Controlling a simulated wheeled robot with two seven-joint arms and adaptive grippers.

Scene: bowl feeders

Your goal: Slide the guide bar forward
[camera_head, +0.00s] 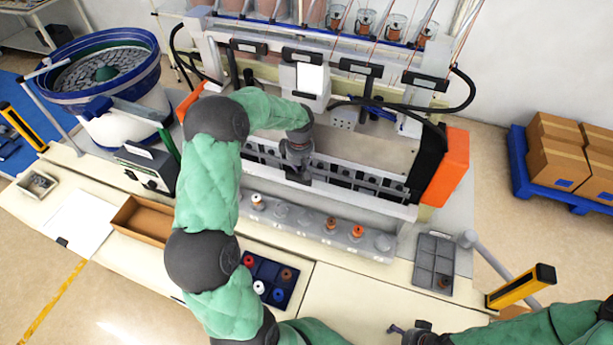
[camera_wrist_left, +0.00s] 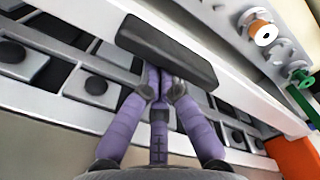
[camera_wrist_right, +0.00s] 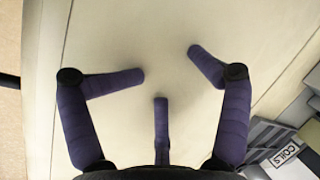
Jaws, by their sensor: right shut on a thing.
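The long pale guide bar (camera_head: 350,186) runs across the machine's front, beside a row of dark square pockets. A dark block-shaped grip (camera_wrist_left: 165,50) lies over it in the left wrist view. My left gripper (camera_head: 298,165) reaches down to this grip from above; in the left wrist view its purple fingers (camera_wrist_left: 160,88) are close together against the block, and their tips are hidden by it. My right gripper (camera_head: 408,330) is low over the pale table at the front right. Its fingers (camera_wrist_right: 168,62) are spread apart with nothing between them in the right wrist view.
A ledge with several spools (camera_head: 330,224) runs below the bar. A dark blue tray of spools (camera_head: 262,268) and a grey tray (camera_head: 433,266) lie on the table. An orange machine end (camera_head: 447,165) stands right. Clear tabletop (camera_head: 345,300) lies between the trays.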

